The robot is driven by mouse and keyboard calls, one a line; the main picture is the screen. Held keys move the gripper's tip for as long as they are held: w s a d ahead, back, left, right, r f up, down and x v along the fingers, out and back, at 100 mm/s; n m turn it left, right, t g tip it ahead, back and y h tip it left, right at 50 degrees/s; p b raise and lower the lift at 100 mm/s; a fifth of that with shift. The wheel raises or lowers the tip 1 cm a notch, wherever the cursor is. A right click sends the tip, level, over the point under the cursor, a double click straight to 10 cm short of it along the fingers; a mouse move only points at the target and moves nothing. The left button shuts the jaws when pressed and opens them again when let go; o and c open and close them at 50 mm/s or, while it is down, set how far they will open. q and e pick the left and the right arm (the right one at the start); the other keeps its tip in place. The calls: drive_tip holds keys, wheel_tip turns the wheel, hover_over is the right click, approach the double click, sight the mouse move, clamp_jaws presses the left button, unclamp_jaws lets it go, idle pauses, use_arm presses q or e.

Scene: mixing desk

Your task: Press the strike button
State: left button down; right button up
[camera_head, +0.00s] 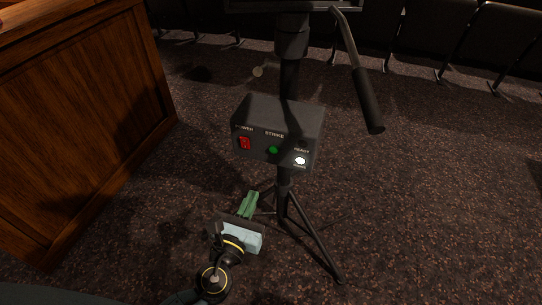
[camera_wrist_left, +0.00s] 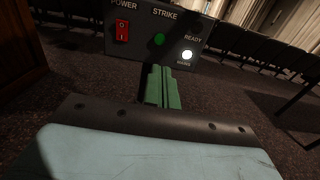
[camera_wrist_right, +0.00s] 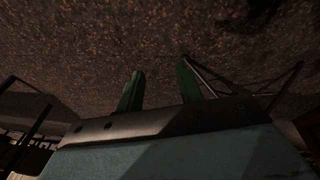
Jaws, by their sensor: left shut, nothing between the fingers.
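The strike button is a small round green button (camera_head: 273,150) under the STRIKE label on the front of a dark control box (camera_head: 257,147). It also shows in the left wrist view (camera_wrist_left: 159,39). My left gripper (camera_head: 253,193) has green fingers pressed together with nothing between them. It is below and in front of the box, and its tips (camera_wrist_left: 159,68) show under the button in the left wrist view, apart from it. My right gripper (camera_wrist_right: 159,72) shows only in its own wrist view, with its green fingers spread and empty above the carpet.
A red power switch (camera_head: 245,143) and a glowing white ready light (camera_head: 300,161) flank the button. The box is on a black tripod (camera_head: 311,236) with a handle (camera_head: 367,100) hanging at right. A wooden desk (camera_head: 80,120) stands left. Seats (camera_head: 505,45) line the back. Carpet is open at right.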

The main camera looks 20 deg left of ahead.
use_arm(q)
approach(273, 151)
drive_tip(key=w, duration=0.3)
drive_tip(key=shift+w+d+r+b, duration=0.15)
drive_tip(key=shift+w+b, duration=0.15)
drive_tip(key=shift+w, duration=1.65)
use_arm(e)
drive_tip(key=shift+w+a+r, duration=0.2)
drive_tip(key=shift+a+r, duration=0.4)
drive_tip(key=shift+r, duration=0.2)
